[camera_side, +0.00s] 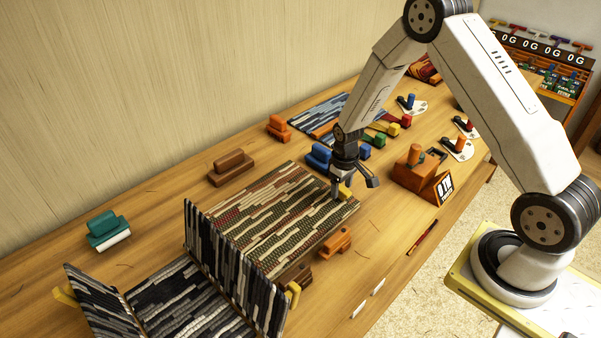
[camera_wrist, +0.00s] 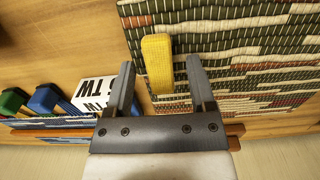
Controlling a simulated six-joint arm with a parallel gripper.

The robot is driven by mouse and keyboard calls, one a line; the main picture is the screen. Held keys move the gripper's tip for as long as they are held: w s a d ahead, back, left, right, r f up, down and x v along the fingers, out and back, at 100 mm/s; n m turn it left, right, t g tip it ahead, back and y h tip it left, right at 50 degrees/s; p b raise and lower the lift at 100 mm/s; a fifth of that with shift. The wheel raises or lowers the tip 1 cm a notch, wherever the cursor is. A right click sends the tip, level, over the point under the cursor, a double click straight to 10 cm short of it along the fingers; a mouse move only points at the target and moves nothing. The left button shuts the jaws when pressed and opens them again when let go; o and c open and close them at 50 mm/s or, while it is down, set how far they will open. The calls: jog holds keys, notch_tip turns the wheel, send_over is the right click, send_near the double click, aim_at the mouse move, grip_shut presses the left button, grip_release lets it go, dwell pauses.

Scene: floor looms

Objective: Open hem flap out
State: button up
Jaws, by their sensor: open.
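A flat woven mat (camera_side: 268,222) of green, red and cream strips lies on the table, and it also shows in the wrist view (camera_wrist: 240,20). A yellow tab (camera_side: 346,192) sits at its right edge. My gripper (camera_side: 352,185) is open and empty just above that edge. In the wrist view, the same tab (camera_wrist: 158,62) appears between the two fingers of my gripper (camera_wrist: 160,85), nearer the left one, with no visible grip. In front, a dark grey woven piece (camera_side: 185,300) has two raised flaps (camera_side: 235,262) (camera_side: 95,300) with yellow tabs (camera_side: 293,292) (camera_side: 64,296).
Brown (camera_side: 231,168), teal (camera_side: 107,230) and orange (camera_side: 278,128) blocks stand along the wall side. A blue block (camera_side: 320,155) stands behind the mat. An orange block (camera_side: 337,243) sits at its front edge. An orange box (camera_side: 414,170) stands right of my gripper.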

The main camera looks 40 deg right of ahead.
grip_shut()
dwell(1.4)
